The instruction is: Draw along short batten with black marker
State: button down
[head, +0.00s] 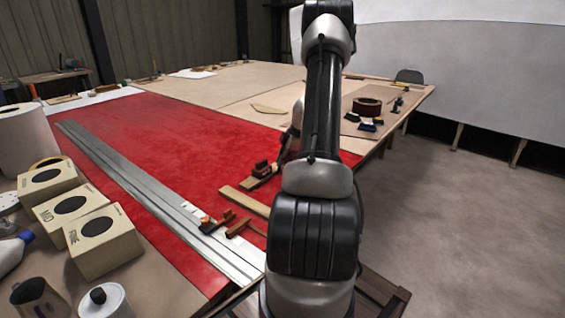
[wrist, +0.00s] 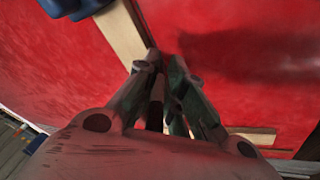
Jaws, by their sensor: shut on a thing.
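My gripper (wrist: 163,66) is shut on a slender dark thing, likely the black marker (wrist: 156,110), mostly hidden between the fingers. In the wrist view a pale wooden batten (wrist: 118,32) runs from the top edge down to just beside the fingertips, on red sheeting. I cannot tell whether the marker tip touches the sheeting or the batten.
Long metal strips (head: 150,190) cross the table's left side. A dark blue thing (wrist: 75,8) sits at the wrist view's top.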

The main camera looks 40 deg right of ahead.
jog(key=shift+d, duration=0.1)
jog(key=shift+w+d, duration=0.1)
jog(key=shift+d, duration=0.55)
jog(key=shift+d, duration=0.1)
jog(key=shift+w+d, duration=0.1)
jog(key=shift+d, duration=0.6)
jog(key=shift+d, duration=0.1)
jog(key=shift+w+d, duration=0.1)
jog(key=shift+d, duration=0.5)
jog(key=shift+d, duration=0.1)
jog(key=shift+d, duration=0.65)
jog(key=shift+d, duration=0.1)
